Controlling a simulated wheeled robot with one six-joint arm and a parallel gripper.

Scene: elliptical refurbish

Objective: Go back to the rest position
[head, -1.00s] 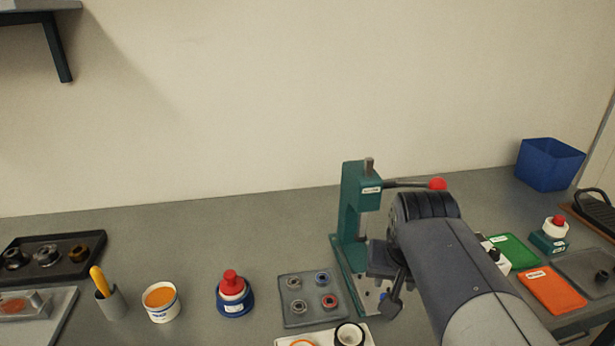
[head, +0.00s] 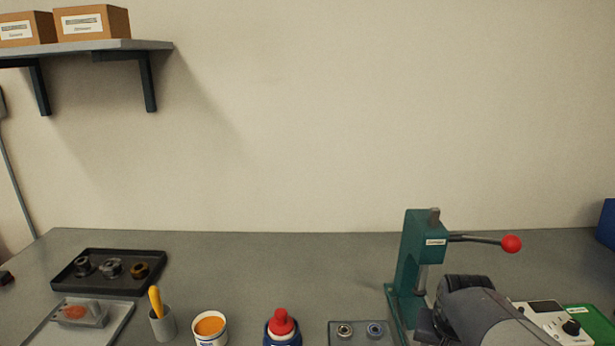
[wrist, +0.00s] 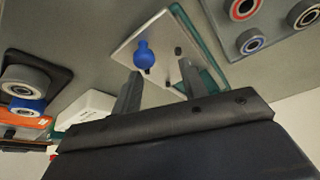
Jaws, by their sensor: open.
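My gripper (wrist: 160,88) shows in the wrist view with its two fingers apart and nothing between them. Beyond the fingertips is a pale plate (wrist: 128,48) with a blue knob-like part (wrist: 144,54) on it. In the head view my arm reaches in at the lower right, in front of the green press (head: 409,262) with its red-balled lever (head: 511,243). My gripper's fingers are hidden in the head view.
A bearing tray (head: 362,342), a red-capped bottle (head: 282,325), an orange-filled tub (head: 209,327) and a pen cup (head: 163,323) line the bench front. A black parts tray (head: 108,270) lies left. A shelf (head: 90,47) overhangs upper left. The bench's back middle is clear.

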